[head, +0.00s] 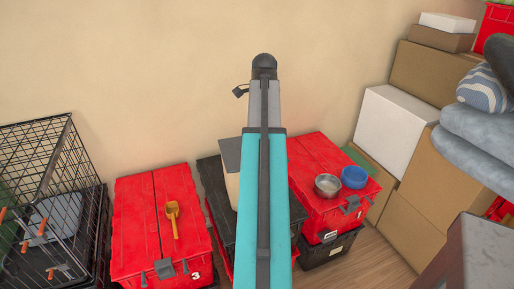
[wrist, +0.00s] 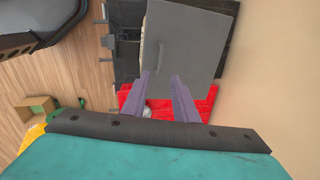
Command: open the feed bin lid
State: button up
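The feed bin appears to be a pale box (head: 232,190) with a grey lid (head: 230,153), standing on a black tote in the middle of the head view. My arm hides much of it there. In the wrist view the grey lid (wrist: 190,45) looks shut and flat, with a small bar handle (wrist: 161,56) near its left edge. My gripper (wrist: 160,76) is open, its two fingers apart and pointing over the lid. The fingertips show just below the handle in the picture; nothing is between them at the tips. I cannot tell their height above the lid.
Left stands a red tote (head: 140,215) with a yellow scoop (head: 173,218). Right is another red tote (head: 310,160) with a metal bowl (head: 327,185) and a blue bowl (head: 354,177). A wire crate (head: 85,165) is far left; cardboard boxes (head: 425,72) fill the right. The wall is close behind.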

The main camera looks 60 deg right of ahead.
jog(key=shift+w+d+f+p, duration=0.2)
jog(key=shift+w+f+p, duration=0.05)
jog(key=shift+f, duration=1.4)
jog(key=shift+w+d+f+p, duration=0.2)
jog(key=shift+d+f, duration=0.05)
jog(key=shift+f, duration=1.45)
jog(key=shift+w+d+f+p, duration=0.2)
jog(key=shift+w+f+p, duration=0.05)
jog(key=shift+f, duration=1.4)
grip_shut()
